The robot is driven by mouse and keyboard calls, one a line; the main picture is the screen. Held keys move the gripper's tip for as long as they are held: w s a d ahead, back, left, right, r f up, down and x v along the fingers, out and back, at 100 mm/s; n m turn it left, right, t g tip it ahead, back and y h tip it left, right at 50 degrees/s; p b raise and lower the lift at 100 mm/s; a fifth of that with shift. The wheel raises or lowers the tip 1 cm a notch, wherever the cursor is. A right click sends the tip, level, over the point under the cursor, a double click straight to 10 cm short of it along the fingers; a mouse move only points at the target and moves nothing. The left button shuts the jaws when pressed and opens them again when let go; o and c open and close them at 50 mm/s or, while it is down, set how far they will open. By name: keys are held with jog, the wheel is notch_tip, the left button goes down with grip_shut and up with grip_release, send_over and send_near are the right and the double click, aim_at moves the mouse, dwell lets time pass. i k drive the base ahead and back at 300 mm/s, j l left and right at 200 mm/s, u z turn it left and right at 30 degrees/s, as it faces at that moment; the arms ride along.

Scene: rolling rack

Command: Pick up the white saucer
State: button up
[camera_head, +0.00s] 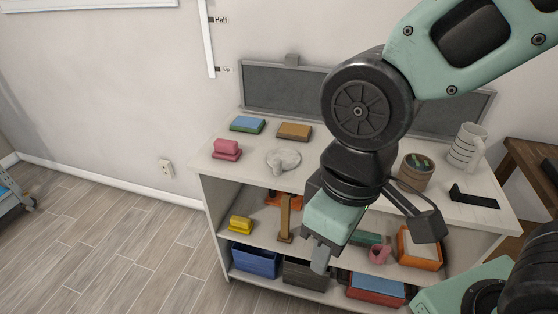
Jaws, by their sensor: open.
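A round, pale grey-white object that looks like the white saucer (274,157) sits on the rack's top shelf, left of my arm. A raised pale lump shows on it, and I cannot tell whether that is part of it or a separate thing. My gripper (320,258) hangs in front of the rack, pointing down, below and to the right of the saucer and apart from it. It is open, and I see nothing held in it. My arm covers the middle of the top shelf.
The white rack (237,165) also bears a pink block (227,150), a blue-green block (248,124), a brown block (294,131), a brown pot (415,174) and a white mug (466,148). Lower shelves hold bins and small items. A grey panel (285,89) stands along the back.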

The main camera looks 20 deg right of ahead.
aim_at(282, 156)
jog(key=i+j, duration=0.25)
jog(key=j, duration=0.15)
jog(key=i+j, duration=0.25)
jog(key=j, duration=0.2)
jog(key=i+j, duration=0.25)
jog(key=j, duration=0.15)
jog(key=i+j, duration=0.25)
jog(key=j, duration=0.2)
